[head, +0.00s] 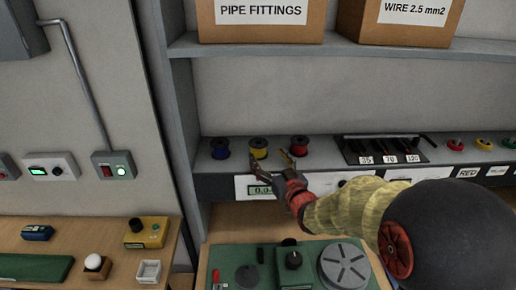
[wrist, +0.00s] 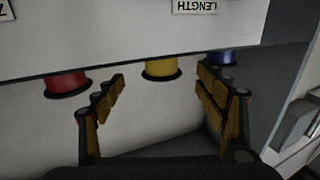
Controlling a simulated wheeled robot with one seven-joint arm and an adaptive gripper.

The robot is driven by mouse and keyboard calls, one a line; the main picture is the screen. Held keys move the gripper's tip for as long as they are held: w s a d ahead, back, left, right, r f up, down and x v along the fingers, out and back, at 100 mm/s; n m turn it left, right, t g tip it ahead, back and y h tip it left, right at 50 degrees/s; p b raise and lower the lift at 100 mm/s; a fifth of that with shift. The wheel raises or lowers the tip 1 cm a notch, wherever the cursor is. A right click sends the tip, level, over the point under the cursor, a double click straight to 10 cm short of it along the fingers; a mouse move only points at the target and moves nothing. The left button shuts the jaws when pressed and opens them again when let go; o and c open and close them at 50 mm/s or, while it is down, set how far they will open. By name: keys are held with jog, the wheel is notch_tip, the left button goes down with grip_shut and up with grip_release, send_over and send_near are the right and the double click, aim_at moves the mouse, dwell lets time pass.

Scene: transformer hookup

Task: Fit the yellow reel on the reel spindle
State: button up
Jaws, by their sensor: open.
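The yellow reel (head: 258,146) stands on the shelf between a blue reel (head: 220,148) and a red reel (head: 299,145). In the wrist view, which is upside down, the yellow reel (wrist: 161,68) shows ahead between my open fingers, beyond their tips. My gripper (head: 272,161) is at the shelf's front edge, just in front of the yellow reel; its spread, empty fingers also show in the wrist view (wrist: 160,76). I cannot pick out the reel spindle for certain; a dark disc (head: 248,277) and a grey spoked disc (head: 345,264) lie on the green board below.
A black rack (head: 383,150) marked 35, 70 and 120 stands right of the reels. Cardboard boxes (head: 262,20) sit on the upper shelf (head: 340,45). The green board (head: 225,252) carries a knobbed box (head: 293,262). A wooden bench (head: 110,232) with small devices is at the left.

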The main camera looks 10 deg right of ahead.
aim_at(258, 143)
jog(key=shift+w+a, duration=0.25)
jog(key=shift+w, duration=0.95)
jog(key=shift+w+a+r, duration=0.15)
jog(key=shift+w+r, duration=0.05)
jog(key=shift+w, duration=0.65)
jog(key=shift+w+a+r, duration=0.2)
jog(key=shift+w, duration=0.7)
jog(key=shift+w+a+r, duration=0.15)
jog(key=shift+w+r, duration=0.05)
jog(key=shift+w, duration=0.65)
jog(key=shift+c, duration=1.3)
jog(key=shift+r, duration=0.1)
jog(key=c, duration=1.4)
